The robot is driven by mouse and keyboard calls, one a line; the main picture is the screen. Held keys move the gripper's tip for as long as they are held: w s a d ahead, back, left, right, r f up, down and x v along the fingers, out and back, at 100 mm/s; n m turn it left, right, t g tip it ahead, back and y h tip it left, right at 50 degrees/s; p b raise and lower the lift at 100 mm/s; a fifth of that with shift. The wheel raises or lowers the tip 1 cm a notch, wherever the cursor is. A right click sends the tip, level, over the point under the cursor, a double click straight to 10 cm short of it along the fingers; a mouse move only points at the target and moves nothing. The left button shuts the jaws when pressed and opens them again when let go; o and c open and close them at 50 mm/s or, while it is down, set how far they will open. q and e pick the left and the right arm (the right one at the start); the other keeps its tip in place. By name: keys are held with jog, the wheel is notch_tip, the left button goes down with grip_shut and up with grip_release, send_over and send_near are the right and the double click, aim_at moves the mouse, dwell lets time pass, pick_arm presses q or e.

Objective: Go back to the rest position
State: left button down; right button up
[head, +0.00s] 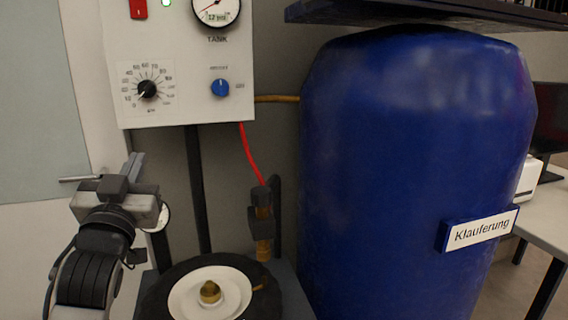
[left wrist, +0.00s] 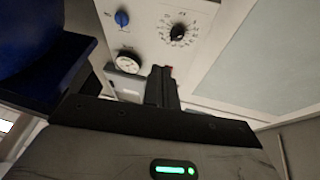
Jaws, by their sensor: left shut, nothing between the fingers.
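My left gripper (head: 132,166) is at the left of the head view, pointing up, with its fingers together and nothing between them. It is below and in front of the white control panel (head: 184,100). In the left wrist view the shut fingers (left wrist: 162,88) show against the panel. The panel carries a black knob (head: 147,89), a blue knob (head: 220,87), a red switch (head: 138,8) and a round tank gauge (head: 216,10). My right gripper is in neither view.
A large blue tank (head: 400,170) labelled "Klauferung" fills the right half. A wheel with a white hub (head: 233,288) lies at the bottom centre. A red hose (head: 249,155) runs down to a brass fitting (head: 263,225). A door with a handle (head: 80,179) is behind my left arm.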

pick_arm(q)
jog(key=s+d+f+m+g+h, duration=0.1)
jog(key=s+d+f+g+h, duration=0.15)
jog(key=f, duration=0.95)
jog(key=s+d+f+m+g+h, duration=0.1)
jog(key=s+d+f+g, duration=0.25)
jog(key=f, duration=0.75)
jog(key=s+d+f+g+h, duration=0.1)
jog(key=s+d+f+g, duration=0.1)
jog(key=s+f, duration=0.7)
jog(key=s+d+f+g+h, duration=0.1)
jog(key=s+d+f+g, duration=0.1)
jog(key=s+f, duration=0.7)
jog(key=shift+s+d+g, duration=0.15)
jog(key=shift+d+g, duration=0.1)
jog(key=shift+g, duration=0.55)
